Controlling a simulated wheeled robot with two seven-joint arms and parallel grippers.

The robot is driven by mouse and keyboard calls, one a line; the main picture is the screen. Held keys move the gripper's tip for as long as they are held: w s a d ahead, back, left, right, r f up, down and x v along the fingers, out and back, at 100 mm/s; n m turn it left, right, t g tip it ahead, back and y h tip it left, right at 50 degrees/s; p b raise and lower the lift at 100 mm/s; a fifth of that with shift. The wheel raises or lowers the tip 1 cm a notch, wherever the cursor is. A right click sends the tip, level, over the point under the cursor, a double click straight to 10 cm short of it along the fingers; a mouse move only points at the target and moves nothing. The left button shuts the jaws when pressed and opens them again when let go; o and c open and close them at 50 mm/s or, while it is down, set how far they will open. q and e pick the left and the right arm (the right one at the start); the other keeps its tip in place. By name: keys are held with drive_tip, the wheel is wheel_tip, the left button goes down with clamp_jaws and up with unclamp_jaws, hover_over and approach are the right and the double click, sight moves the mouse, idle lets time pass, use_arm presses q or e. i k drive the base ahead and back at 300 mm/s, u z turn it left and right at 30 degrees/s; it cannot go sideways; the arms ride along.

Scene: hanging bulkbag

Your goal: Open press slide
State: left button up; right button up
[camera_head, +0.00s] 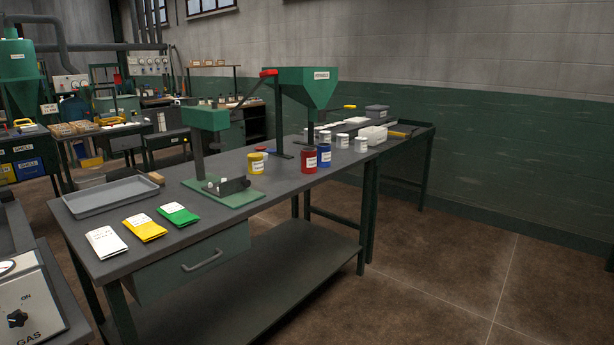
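A green press (207,118) stands on the workbench (95,262), left of the middle of the view. Its column rises from a flat green base plate (240,199). A small dark block with light round parts (232,185), which may be the slide, sits low on the base plate. Its exact position is too small to tell. Neither of my grippers is in view, and nothing touches the press.
On the bench are a grey tray (82,207), white (105,242), yellow (145,228) and green (178,214) packets. A green hopper (306,85) stands behind. Floor at right is clear.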

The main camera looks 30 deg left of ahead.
sight(224, 188)
drive_tip(key=u, duration=0.45)
drive_tip(key=i, duration=1.1)
drive_tip(key=u, duration=0.9)
